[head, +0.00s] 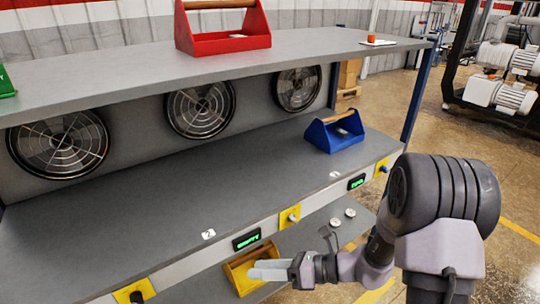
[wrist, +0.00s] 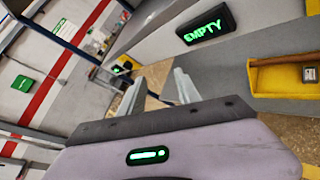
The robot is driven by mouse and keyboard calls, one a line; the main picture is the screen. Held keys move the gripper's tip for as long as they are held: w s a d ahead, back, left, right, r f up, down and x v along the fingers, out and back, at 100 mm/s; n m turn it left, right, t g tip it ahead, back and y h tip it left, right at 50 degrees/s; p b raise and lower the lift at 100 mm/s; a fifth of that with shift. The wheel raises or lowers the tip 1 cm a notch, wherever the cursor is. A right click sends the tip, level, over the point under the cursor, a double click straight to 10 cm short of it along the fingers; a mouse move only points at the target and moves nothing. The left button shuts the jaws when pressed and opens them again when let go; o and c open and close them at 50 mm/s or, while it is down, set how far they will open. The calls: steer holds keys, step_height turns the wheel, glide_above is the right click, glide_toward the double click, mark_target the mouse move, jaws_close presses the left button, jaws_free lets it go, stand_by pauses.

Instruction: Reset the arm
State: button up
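My arm reaches in from the right of the head view, bent low in front of the shelving rack. My gripper (head: 254,269) is beside the yellow tote (head: 236,274) on the low shelf and overlaps it in the picture. In the wrist view my gripper (wrist: 158,84) shows two pale fingers standing apart with nothing between them. The yellow tote also shows at the right of the wrist view (wrist: 285,77), off to the side of the fingers. Whether the gripper touches the tote cannot be told.
A blue tote (head: 336,132) stands on the middle shelf (head: 150,200). A red tote (head: 225,42) stands on the top shelf (head: 110,68). The shelf edge carries an "EMPTY" display (head: 246,240). Open floor (head: 420,125) lies right of the rack; pump machinery (head: 500,93) stands beyond.

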steer(key=s+r+n+g+h, duration=0.3)
steer(key=s+r+n+h, duration=0.1)
steer(key=s+r+n, duration=0.5)
steer(key=s+d+r+n+t+h, duration=0.6)
steer(key=s+d+n+h, duration=0.2)
steer(key=d+n, duration=0.4)
steer(key=shift+s+r+n+h, duration=0.3)
steer(key=shift+r+n+h, duration=0.1)
steer(key=shift+n, duration=0.4)
